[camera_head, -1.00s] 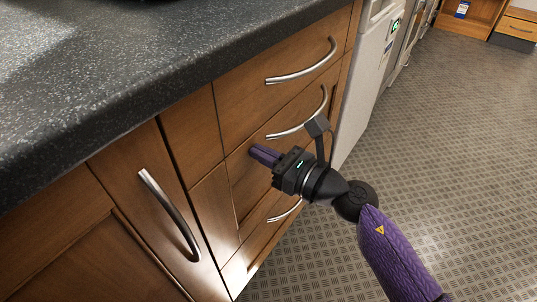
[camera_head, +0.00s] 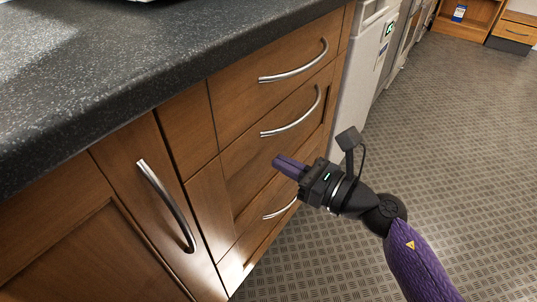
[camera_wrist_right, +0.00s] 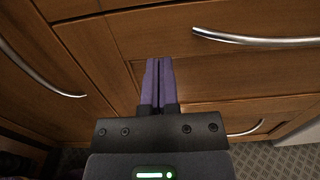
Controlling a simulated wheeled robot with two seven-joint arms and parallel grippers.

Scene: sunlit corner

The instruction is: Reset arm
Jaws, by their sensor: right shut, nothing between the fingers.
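My right gripper (camera_head: 277,161) is shut and empty, with its purple fingers together. It is in front of the wooden drawers, pointing left toward them, below the middle drawer handle (camera_head: 292,113) and above the bottom drawer handle (camera_head: 281,208). In the right wrist view the closed fingers (camera_wrist_right: 158,62) point at a wooden drawer front, with a curved handle (camera_wrist_right: 255,40) to the right. My left gripper is not in view.
A dark speckled countertop (camera_head: 130,70) overhangs the drawers. A top drawer handle (camera_head: 295,65) and a cupboard door handle (camera_head: 166,205) stick out. A white appliance (camera_head: 358,85) stands beyond the drawers. The patterned floor (camera_head: 450,150) at right is clear.

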